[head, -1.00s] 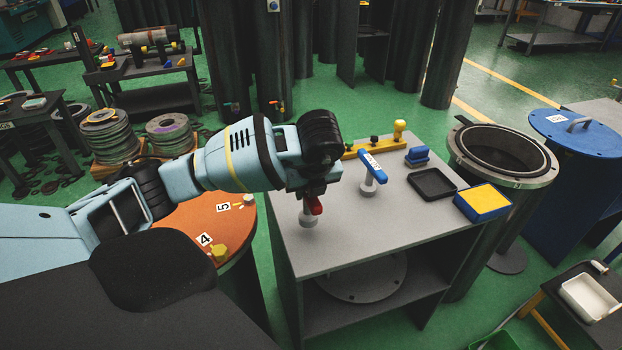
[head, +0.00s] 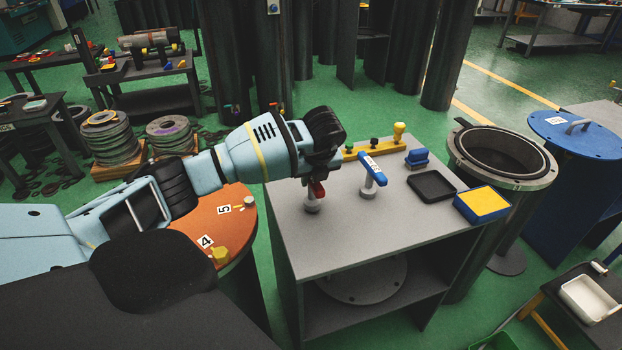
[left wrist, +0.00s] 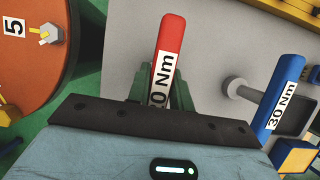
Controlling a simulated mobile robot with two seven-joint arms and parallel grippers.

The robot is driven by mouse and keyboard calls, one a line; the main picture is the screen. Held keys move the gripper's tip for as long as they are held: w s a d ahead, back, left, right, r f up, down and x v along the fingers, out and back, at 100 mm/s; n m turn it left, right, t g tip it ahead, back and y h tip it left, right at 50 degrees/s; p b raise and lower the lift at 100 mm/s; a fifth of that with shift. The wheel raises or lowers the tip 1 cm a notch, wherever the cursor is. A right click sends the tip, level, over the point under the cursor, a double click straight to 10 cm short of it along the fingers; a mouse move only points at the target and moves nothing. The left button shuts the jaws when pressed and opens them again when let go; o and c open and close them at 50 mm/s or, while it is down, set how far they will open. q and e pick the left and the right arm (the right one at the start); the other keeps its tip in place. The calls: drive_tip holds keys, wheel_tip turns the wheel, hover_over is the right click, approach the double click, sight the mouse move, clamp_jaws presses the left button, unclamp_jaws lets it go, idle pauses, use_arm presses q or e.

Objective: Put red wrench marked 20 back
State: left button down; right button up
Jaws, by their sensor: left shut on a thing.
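The red wrench (head: 318,189) is in my left gripper (head: 314,179), over the left part of the grey table (head: 345,235). Its grey lower end points down; I cannot tell whether it touches the tabletop. In the left wrist view, the red handle (left wrist: 170,50) lies between the fingers of the left gripper (left wrist: 162,88), with a label ending in "0 Nm"; the first digit is partly hidden. The blue wrench (head: 373,170) stands upright to its right; its label in the left wrist view (left wrist: 280,105) reads "30 Nm". My right gripper is not in view.
Behind the wrenches lies a yellow bar (head: 372,148) with knobs. To the right are a small blue object (head: 417,159), a black tray (head: 432,187) and a blue-yellow box (head: 483,204). An open flanged cylinder (head: 500,155) stands beyond. The table's front is clear.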

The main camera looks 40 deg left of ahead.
use_arm(q)
drive_tip(key=shift+f, duration=0.3)
drive_tip(key=shift+f, duration=0.1)
drive_tip(key=c, duration=1.3)
unclamp_jaws()
drive_tip(key=shift+f, duration=0.1)
drive_tip(key=shift+o, duration=0.2)
